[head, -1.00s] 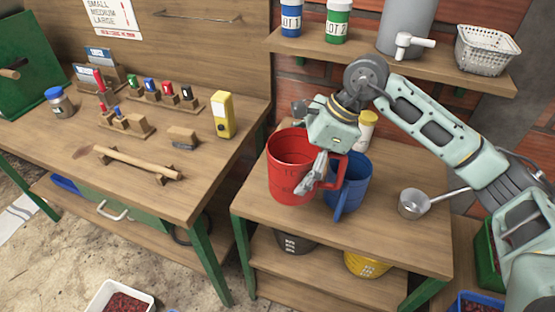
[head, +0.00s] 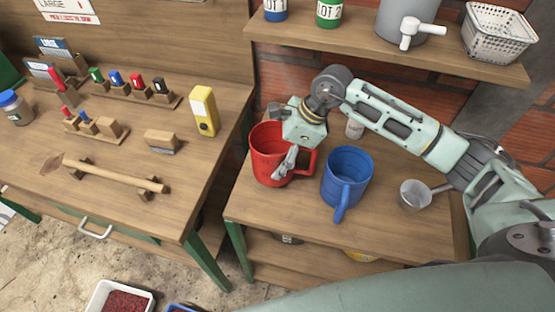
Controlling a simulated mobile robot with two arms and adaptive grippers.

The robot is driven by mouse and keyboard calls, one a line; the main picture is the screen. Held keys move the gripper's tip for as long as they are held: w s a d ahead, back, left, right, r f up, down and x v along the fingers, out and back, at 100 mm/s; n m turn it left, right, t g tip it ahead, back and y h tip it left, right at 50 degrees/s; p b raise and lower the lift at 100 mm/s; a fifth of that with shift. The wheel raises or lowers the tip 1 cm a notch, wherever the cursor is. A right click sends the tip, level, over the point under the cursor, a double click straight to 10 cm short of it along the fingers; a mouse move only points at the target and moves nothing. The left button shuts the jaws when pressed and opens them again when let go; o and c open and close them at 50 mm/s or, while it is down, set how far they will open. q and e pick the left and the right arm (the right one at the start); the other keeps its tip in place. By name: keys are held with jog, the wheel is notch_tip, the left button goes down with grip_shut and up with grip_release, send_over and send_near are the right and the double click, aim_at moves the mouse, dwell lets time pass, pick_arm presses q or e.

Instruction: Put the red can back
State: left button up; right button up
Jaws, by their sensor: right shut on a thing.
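The red can (head: 266,158), a jug-like can with a side handle, is upright at the left side of the small wooden table (head: 300,222). My right gripper (head: 290,160) comes from the right and is shut on the red can at its right wall, near the handle. The can's base is at or close to the tabletop; I cannot tell if it touches. Part of its rim is hidden by the gripper. My left gripper is not in view.
A blue can (head: 347,176) with a handle stands just right of the red can. A metal scoop (head: 415,195) lies further right. A shelf (head: 380,50) above holds lot cans and a white basket (head: 497,35). The workbench (head: 120,215) is at left.

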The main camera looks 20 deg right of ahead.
notch_tip(320, 180, down, 3)
jog(key=shift+f+p, duration=0.15)
jog(key=shift+p, duration=0.2)
jog(key=shift+f, duration=0.1)
jog(key=shift+f, duration=0.15)
jog(key=o, duration=1.3)
